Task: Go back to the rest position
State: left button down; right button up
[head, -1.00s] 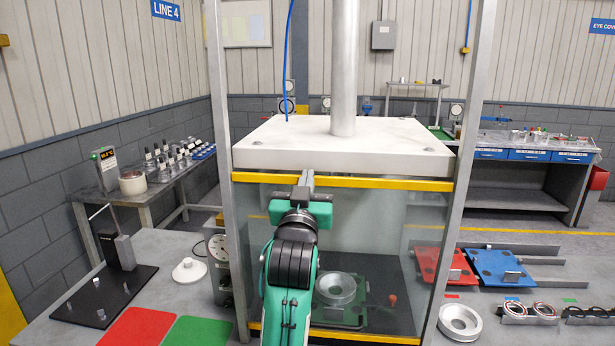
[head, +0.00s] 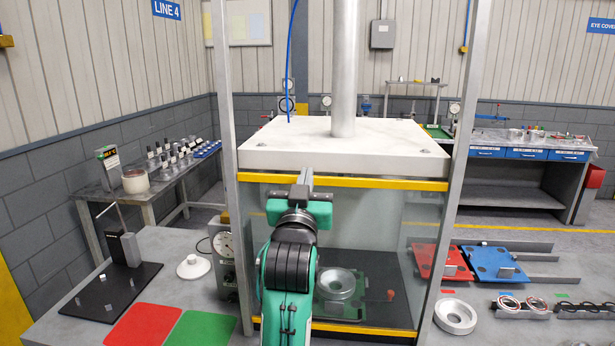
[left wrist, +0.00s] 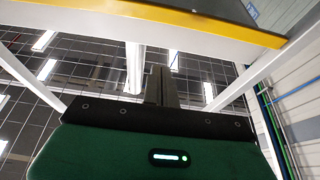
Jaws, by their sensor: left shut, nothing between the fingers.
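My left gripper (head: 306,177) is raised in front of the press enclosure, with its fingers pointing up near the yellow-edged front of the white top plate (head: 343,143). Its fingers are together with nothing between them. In the left wrist view the closed fingers (left wrist: 160,84) stand upright below the white and yellow edge of the plate (left wrist: 200,18). I cannot tell whether they touch it. My right gripper is not in view.
Inside the glass enclosure a metal ring part (head: 336,284) sits on a green fixture. Another ring (head: 456,316) stands on the table at right, near red (head: 440,262) and blue (head: 488,262) pallets. Red (head: 146,325) and green (head: 200,328) mats lie at left, beside a black board (head: 110,290).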

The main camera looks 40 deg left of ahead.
pick_arm(q)
jog(key=s+d+f+m+g+h, duration=0.2)
jog(key=d+f+h, duration=0.1)
jog(key=f, duration=0.7)
jog(key=s+d+f+m+g+h+b, duration=0.1)
jog(key=s+d+f+m+g+h, duration=0.2)
jog(key=f, duration=0.8)
jog(key=s+d+f+m+g+h, duration=0.15)
jog(key=d+f, duration=0.25)
jog(key=f, duration=0.6)
jog(key=s+d+f+m+g+h, duration=0.1)
jog(key=s+d+f+g+h, duration=0.2)
jog(key=s+f, duration=0.65)
jog(key=s+d+f+m+g+h, duration=0.1)
jog(key=s+d+f+g, duration=0.4)
jog(key=s+f, duration=0.45)
notch_tip(320, 180, down, 26)
jog(key=g, duration=0.2)
jog(key=s+a+f, duration=0.2)
jog(key=s+f, duration=0.8)
jog(key=f, duration=0.2)
jog(key=s+a+f+g, duration=0.1)
jog(key=s+a+f, duration=0.1)
jog(key=s+f, duration=0.8)
notch_tip(320, 180, down, 3)
jog(key=shift+s+a+r, duration=0.2)
jog(key=shift+a, duration=0.1)
